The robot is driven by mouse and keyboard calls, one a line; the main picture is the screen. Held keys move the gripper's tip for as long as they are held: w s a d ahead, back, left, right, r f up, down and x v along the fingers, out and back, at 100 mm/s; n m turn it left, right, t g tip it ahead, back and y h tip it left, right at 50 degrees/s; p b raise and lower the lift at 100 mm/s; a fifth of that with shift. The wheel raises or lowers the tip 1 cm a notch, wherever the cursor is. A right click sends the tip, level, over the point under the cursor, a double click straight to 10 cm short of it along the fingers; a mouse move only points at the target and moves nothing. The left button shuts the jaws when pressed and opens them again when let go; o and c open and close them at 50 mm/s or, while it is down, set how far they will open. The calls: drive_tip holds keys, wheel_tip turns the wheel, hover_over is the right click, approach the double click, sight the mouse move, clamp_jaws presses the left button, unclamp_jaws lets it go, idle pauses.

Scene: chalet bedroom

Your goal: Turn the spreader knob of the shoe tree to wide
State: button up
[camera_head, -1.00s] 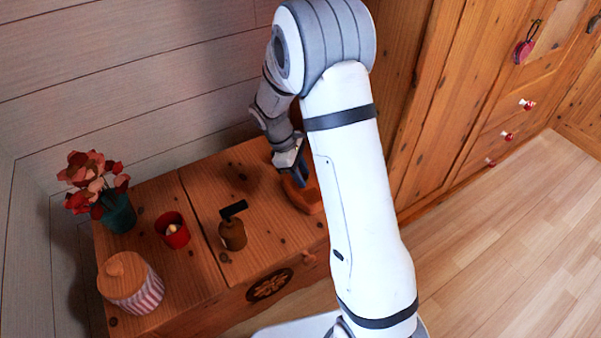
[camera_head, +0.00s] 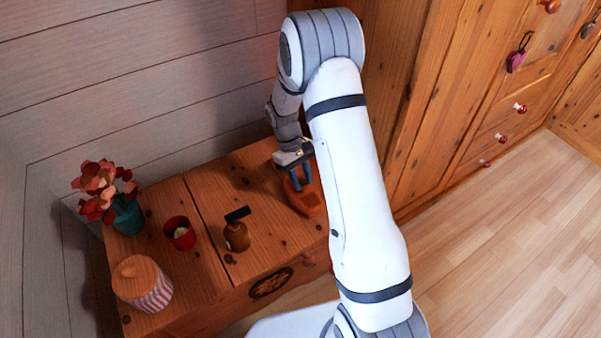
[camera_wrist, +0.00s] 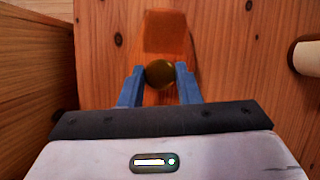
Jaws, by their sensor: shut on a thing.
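The shoe tree (camera_head: 312,200) is an orange-brown wooden piece lying on the chest top near its right end, partly hidden by my arm in the head view. It also shows in the wrist view (camera_wrist: 167,32). Its spreader knob (camera_wrist: 159,74) is round and dark olive-brass, and sits between my fingertips. My gripper (camera_wrist: 160,78) has two blue fingers shut on the knob from left and right. In the head view my gripper (camera_head: 300,180) points down at the shoe tree. I cannot read any wide or narrow mark on the knob.
The wooden chest (camera_head: 205,210) holds a brown bottle with a black top (camera_head: 237,234), a red candle cup (camera_head: 180,234), a striped jar (camera_head: 142,284) and a potted flower (camera_head: 127,217). A wardrobe (camera_head: 440,120) stands close on the right.

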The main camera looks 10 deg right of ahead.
drive_tip(key=m+y+p, duration=0.1)
drive_tip(key=m, duration=0.1)
drive_tip(key=m+y+p, duration=0.1)
drive_tip(key=m, duration=0.2)
drive_tip(key=shift+d+r+m+p, duration=0.1)
drive_tip(key=shift+d+m+p, duration=0.1)
drive_tip(key=shift+m+p, duration=0.15)
drive_tip(key=m+y+p, duration=0.1)
drive_tip(key=m+y, duration=0.1)
drive_tip(key=m, duration=0.3)
drive_tip(key=shift+d, duration=0.1)
drive_tip(key=shift+p, duration=0.3)
drive_tip(key=o, duration=1)
drive_tip(key=shift+c, duration=0.2)
drive_tip(key=p+v, duration=0.1)
drive_tip(key=v, duration=0.6)
drive_tip(key=shift+d+r, duration=0.15)
drive_tip(key=shift+r, duration=0.15)
